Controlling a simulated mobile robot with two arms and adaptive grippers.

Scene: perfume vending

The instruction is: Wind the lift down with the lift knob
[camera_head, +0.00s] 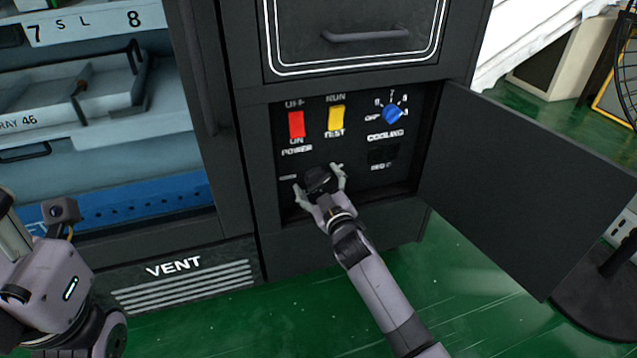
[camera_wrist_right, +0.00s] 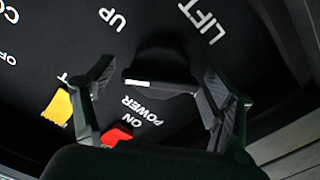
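The lift knob (camera_head: 320,180) is a dark round knob low on the black control panel. In the right wrist view the knob (camera_wrist_right: 160,72) carries a white mark on its edge, near the words LIFT and UP. My right gripper (camera_head: 320,188) has a finger on either side of the knob. In the right wrist view its fingers (camera_wrist_right: 160,85) stand apart around the knob, with a narrow gap on the left; contact on the right is unclear. My left gripper's wrist (camera_head: 50,275) shows at the left edge; its fingers are largely out of frame.
Above the knob are a red power switch (camera_head: 296,124), a yellow run/test switch (camera_head: 336,118) and a blue cooling dial (camera_head: 393,113). An open dark door (camera_head: 535,185) stands to the right. Cabinet shelves (camera_head: 90,120) are on the left. The green floor (camera_head: 450,290) is clear below the panel.

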